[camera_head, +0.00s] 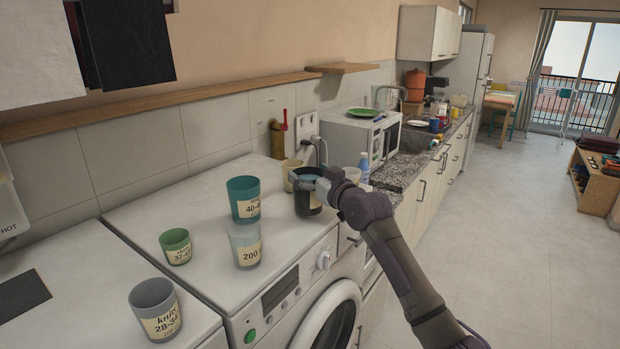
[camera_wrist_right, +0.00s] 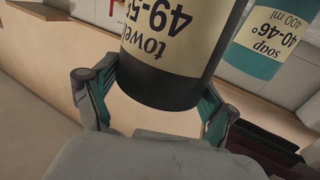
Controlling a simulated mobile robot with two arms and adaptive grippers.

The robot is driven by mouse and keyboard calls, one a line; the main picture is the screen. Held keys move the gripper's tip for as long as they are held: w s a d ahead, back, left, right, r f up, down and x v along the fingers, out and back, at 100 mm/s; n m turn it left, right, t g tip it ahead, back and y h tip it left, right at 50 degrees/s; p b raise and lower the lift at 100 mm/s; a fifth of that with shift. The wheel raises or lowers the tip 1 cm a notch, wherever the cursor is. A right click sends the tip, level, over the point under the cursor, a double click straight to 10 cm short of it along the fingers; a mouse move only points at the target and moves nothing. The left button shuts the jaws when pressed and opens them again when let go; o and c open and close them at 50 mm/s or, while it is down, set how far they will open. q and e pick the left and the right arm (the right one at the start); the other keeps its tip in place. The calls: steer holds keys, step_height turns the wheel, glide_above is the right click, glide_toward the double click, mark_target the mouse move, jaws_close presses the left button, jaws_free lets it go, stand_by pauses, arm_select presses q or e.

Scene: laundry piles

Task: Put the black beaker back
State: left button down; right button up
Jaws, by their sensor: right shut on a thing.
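The black beaker (camera_head: 309,204), with a cream label, is at the back right of the white washing machine top. My right gripper (camera_head: 310,182) is shut on it; I cannot tell whether its base touches the surface. In the right wrist view the black beaker (camera_wrist_right: 170,75) appears upside down, its label reading "towel 49-5", between the two fingers of my right gripper (camera_wrist_right: 155,105). The fingers partly hide the beaker in the head view. My left gripper is not in view.
A teal beaker (camera_head: 244,199) and a pale grey one (camera_head: 246,246) stand left of the black beaker. A green beaker (camera_head: 176,246) and a dark grey one (camera_head: 155,309) stand further left. A cream beaker (camera_head: 290,172) stands close behind it. A white bottle (camera_head: 364,168) is to the right.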

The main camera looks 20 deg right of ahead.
steer(key=shift+f, duration=0.9)
steer(key=o, duration=0.9)
steer(key=shift+s+f, duration=0.1)
steer(key=shift+o, duration=0.2)
steer(key=shift+s, duration=0.1)
